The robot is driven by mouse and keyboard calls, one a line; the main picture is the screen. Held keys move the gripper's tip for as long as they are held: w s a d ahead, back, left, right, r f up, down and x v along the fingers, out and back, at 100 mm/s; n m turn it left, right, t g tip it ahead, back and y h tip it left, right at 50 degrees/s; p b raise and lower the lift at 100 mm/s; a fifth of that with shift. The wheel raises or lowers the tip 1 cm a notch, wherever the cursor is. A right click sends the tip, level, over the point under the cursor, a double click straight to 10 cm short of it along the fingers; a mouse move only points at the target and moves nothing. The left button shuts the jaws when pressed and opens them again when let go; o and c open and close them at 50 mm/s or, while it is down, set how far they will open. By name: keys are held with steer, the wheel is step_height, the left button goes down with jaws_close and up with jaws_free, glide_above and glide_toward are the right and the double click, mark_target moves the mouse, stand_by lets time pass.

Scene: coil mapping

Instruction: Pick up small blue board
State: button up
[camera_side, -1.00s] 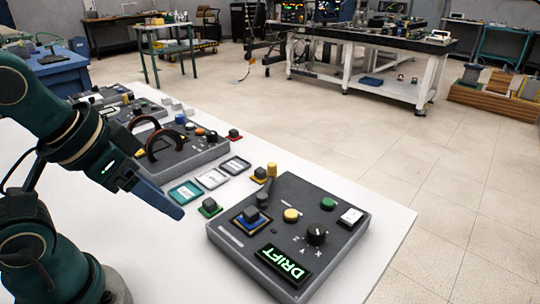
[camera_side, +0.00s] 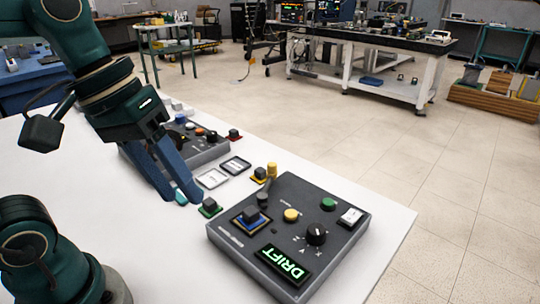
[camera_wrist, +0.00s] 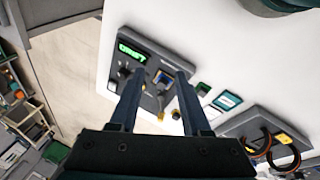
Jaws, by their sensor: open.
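The small blue board (camera_side: 251,226) lies flat in a tan-edged square on the grey DRIFT console (camera_side: 222,236), with a dark block on top. In the wrist view the small blue board (camera_wrist: 163,77) shows between my fingers, farther off. My gripper (camera_side: 178,198) is open and empty, above the white table, left of the console in the side view. In the wrist view my gripper (camera_wrist: 158,75) shows its two fingers apart, the right one partly covering the console.
A green board (camera_side: 210,208) with a dark block lies between my gripper and the console. White-framed cards (camera_side: 213,179) and yellow pieces (camera_side: 271,170) lie behind it. A second grey console (camera_side: 205,155) stands behind my fingers. The front white table (camera_side: 150,250) is clear.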

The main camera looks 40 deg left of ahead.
steer(key=w+n+g+h, duration=0.3)
steer(key=w+n, duration=0.1)
steer(key=w, duration=0.2)
steer(key=n+g+h, duration=0.2)
steer(key=n+h, duration=0.4)
glide_above(247, 208)
steer(key=w+a, duration=0.1)
steer(key=a, duration=0.2)
step_height(247, 208, down, 7)
steer(key=f+n, duration=0.1)
steer(key=f, duration=0.1)
steer(key=a+f+h, duration=0.1)
steer(key=f, duration=0.1)
steer(key=a+f+n+h, duration=0.1)
steer(key=f, duration=0.1)
steer(key=shift+s+a+f+n+t, duration=0.1)
steer(key=shift+f+n+t, duration=0.1)
steer(key=shift+n+t, duration=0.1)
steer(key=shift+f, duration=0.15)
steer(key=shift+x, duration=2.4)
jaws_close()
